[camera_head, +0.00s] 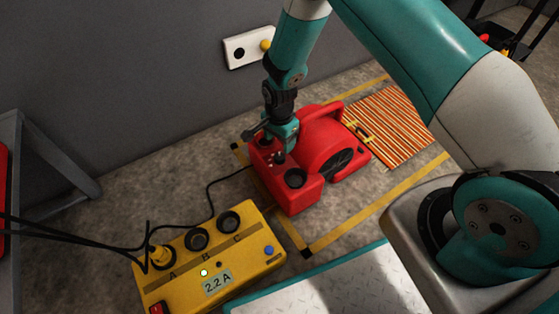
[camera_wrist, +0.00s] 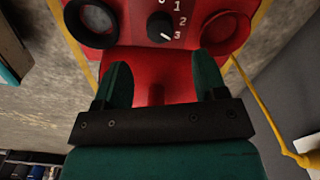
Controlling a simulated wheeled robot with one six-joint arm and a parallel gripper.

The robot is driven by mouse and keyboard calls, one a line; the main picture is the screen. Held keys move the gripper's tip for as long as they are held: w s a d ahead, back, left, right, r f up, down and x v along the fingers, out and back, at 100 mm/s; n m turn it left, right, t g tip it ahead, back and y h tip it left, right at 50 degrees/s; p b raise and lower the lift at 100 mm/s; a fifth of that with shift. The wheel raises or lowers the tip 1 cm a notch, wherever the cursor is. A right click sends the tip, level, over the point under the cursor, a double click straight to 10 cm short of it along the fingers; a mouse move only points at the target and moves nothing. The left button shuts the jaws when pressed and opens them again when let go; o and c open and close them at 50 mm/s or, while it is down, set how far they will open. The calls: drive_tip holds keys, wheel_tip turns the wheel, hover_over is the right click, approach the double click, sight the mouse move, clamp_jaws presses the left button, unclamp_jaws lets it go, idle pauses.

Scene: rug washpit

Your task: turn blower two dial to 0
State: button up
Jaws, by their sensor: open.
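The red blower (camera_head: 322,143) sits on the floor by the wall, inside a yellow taped outline. Its black dial (camera_wrist: 159,26) shows at the top of the wrist view, with a white mark pointing to the lower right, toward the 3. The numbers 1, 2 and 3 run down its right side; the top number is cut off by the frame edge. My gripper (camera_wrist: 162,80) is open and empty, its two fingers apart, with the dial beyond the fingertips and not between them. In the head view, my gripper (camera_head: 282,143) hides the dial.
A yellow power box (camera_head: 240,261) stands front left, with sockets A, B and C, a plug in A and a display reading 2.2 A. A black cable runs between it and the blower. A wall outlet (camera_head: 239,49) and a striped rug (camera_head: 392,124) are behind.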

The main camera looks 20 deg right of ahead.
sight(279, 156)
wheel_tip(279, 156, down, 8)
drive_tip(key=b, duration=0.3)
drive_tip(key=shift+r, duration=0.1)
drive_tip(key=c, duration=0.9)
